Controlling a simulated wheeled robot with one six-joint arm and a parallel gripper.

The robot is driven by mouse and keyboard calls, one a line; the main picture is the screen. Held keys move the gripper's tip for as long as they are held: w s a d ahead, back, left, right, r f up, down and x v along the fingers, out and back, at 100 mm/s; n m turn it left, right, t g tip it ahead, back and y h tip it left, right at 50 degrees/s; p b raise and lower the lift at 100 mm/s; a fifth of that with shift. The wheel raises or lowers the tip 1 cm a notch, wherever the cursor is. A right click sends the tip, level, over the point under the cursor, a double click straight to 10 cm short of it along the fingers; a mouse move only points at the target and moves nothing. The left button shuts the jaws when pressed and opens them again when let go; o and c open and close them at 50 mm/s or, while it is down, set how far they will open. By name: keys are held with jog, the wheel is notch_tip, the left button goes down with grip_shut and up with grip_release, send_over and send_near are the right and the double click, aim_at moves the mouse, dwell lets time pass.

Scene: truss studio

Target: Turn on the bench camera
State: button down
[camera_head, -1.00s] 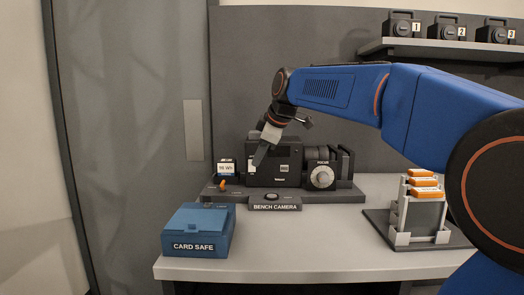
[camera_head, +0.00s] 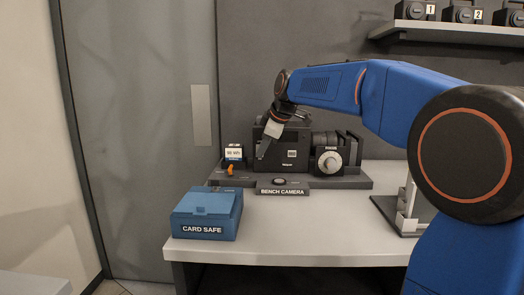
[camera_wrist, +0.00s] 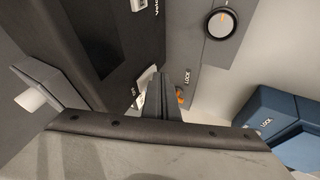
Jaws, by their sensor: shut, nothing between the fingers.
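The bench camera (camera_head: 296,142) is a dark boxy body on a dark base with a "BENCH CAMERA" plate (camera_head: 284,191). A pale focus knob (camera_head: 330,162) is on its right. A round dial (camera_head: 279,181) sits on the base front; in the wrist view a round dial with an orange mark (camera_wrist: 222,23) shows. A battery (camera_head: 234,153) and an orange lever (camera_head: 230,169) are at the left; the lever (camera_wrist: 181,97) is partly behind my fingers in the wrist view. My gripper (camera_head: 262,154) is shut and empty in front of the camera's left part. I cannot tell whether it touches.
A blue card safe (camera_head: 206,212) stands at the table's (camera_head: 290,238) front left. A pale rack (camera_head: 405,205) at right is largely hidden by my arm. Numbered cameras sit on a wall shelf (camera_head: 450,30). The table's front middle is clear.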

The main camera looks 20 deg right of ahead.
jog(key=shift+w+d+f, duration=0.1)
jog(key=shift+w+f, duration=0.05)
jog(key=shift+w, duration=0.05)
dwell(0.3)
jog(key=shift+r, duration=0.95)
